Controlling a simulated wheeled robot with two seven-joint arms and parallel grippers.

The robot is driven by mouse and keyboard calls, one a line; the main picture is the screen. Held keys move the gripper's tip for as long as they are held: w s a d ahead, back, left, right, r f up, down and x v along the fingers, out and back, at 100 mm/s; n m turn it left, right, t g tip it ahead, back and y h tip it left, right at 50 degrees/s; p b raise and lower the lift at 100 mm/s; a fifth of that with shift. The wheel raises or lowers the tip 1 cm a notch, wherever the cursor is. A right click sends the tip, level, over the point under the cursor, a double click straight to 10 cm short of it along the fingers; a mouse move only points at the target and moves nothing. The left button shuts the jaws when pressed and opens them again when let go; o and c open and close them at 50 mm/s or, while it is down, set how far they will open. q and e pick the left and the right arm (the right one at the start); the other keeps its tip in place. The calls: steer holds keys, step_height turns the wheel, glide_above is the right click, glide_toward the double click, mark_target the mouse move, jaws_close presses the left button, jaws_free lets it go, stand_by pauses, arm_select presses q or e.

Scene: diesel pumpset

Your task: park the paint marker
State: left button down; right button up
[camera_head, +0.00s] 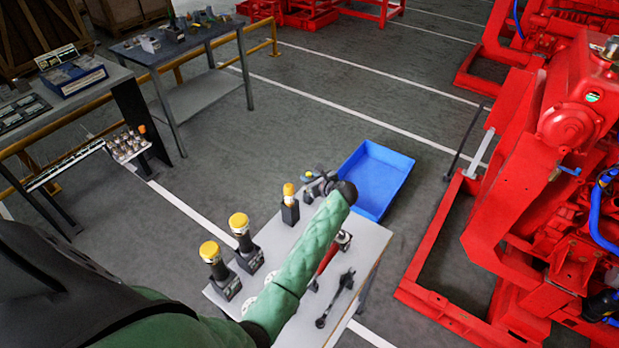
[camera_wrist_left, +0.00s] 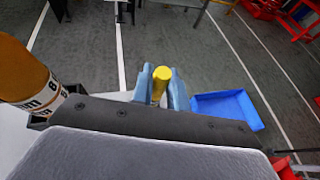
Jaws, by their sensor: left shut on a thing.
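My left gripper (camera_head: 316,173) is past the far edge of the small grey table, beside the blue tray. It is shut on a yellow, round-ended stick, which I take to be the paint marker (camera_wrist_left: 160,82); it stands between the two blue fingertips in the left wrist view. In the head view only a small yellow bit of it shows, and its lower part is hidden. A black holder (camera_head: 290,212) with an orange-yellow-topped item in it stands on the table, left of the gripper. My right gripper is not in view.
Two yellow-capped canisters (camera_head: 240,224) in black holders stand on the grey table (camera_head: 366,240). A black tool (camera_head: 336,298) and a red-handled tool lie there too. An empty blue tray (camera_head: 372,172) is beyond it. Red machinery (camera_head: 560,150) stands at the right.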

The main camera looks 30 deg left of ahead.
arm_select(q)
steer(key=shift+f, duration=0.4)
stand_by(0.4)
steer(key=shift+f+b, duration=0.3)
steer(key=shift+f, duration=0.3)
steer(key=c, duration=1.3)
jaws_free()
steer(key=shift+d, duration=0.1)
